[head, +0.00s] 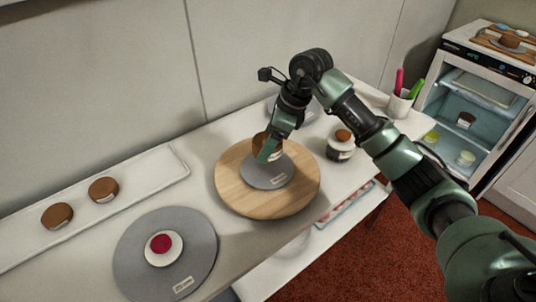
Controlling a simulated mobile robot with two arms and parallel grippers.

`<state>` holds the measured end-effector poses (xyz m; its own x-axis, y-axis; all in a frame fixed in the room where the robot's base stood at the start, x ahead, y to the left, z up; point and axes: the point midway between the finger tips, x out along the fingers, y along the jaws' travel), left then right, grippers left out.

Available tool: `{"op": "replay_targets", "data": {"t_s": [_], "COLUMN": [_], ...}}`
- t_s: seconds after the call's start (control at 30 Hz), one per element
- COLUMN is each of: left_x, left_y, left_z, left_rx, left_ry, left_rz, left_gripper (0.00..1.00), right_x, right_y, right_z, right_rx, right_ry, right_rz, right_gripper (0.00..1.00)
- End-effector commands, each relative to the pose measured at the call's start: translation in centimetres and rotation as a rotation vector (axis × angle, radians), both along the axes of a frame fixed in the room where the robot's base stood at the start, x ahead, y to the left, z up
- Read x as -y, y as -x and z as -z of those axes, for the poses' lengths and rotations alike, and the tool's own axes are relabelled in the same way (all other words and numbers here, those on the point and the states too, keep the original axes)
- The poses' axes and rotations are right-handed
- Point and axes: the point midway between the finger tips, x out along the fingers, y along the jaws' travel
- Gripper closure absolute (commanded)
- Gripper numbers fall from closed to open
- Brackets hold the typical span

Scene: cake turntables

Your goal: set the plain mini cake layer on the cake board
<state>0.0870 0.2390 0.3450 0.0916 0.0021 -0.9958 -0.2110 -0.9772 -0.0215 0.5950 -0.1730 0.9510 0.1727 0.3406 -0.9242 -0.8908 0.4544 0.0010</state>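A round grey cake board (262,181) with a small label lies on a round wooden turntable (232,196). My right gripper (268,150) points down over the back part of this board. A brown plain mini cake layer (259,139) is at its fingers, partly hidden by the near finger, and the gripper looks shut on it. I cannot tell whether the layer touches the board. Two similar brown layers (57,215) (103,189) sit on a long white tray (150,179) at the left. My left gripper is not in view.
A grey turntable (135,262) at the front left bears a white disc (150,258) with a red-topped piece (160,243). A brown-topped jar (341,148) and a cup of utensils (399,106) stand to the right. An open-fronted fridge (478,100) is at far right.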

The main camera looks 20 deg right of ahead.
Motion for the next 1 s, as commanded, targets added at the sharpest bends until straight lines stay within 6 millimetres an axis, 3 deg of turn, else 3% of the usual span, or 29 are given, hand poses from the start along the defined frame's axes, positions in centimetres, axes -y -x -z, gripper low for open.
{"op": "replay_targets", "data": {"t_s": [0.23, 0.5, 0.87, 0.9, 0.93, 1.0], "left_x": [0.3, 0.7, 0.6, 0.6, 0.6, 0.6], "left_y": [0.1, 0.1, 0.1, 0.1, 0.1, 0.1], "left_z": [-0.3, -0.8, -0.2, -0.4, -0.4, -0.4], "left_rx": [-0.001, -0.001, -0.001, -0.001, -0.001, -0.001], "left_ry": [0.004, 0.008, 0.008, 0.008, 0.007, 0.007], "left_rz": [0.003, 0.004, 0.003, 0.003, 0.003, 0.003], "left_gripper": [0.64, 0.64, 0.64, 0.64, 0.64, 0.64], "right_x": [0.0, -0.1, 0.0, 0.0, 0.0, 0.0], "right_y": [0.0, 0.0, 0.0, 0.0, 0.0, 0.0], "right_z": [1.9, 5.4, 6.0, 5.8, 5.8, 5.8], "right_rx": [-0.001, 0.000, 0.002, 0.002, 0.001, 0.001], "right_ry": [-0.001, -0.001, 0.000, 0.000, -0.001, -0.001], "right_rz": [0.001, 0.000, -0.001, -0.001, -0.001, -0.001], "right_gripper": [0.70, 0.70, 0.70, 0.18, 0.09, 0.07]}}
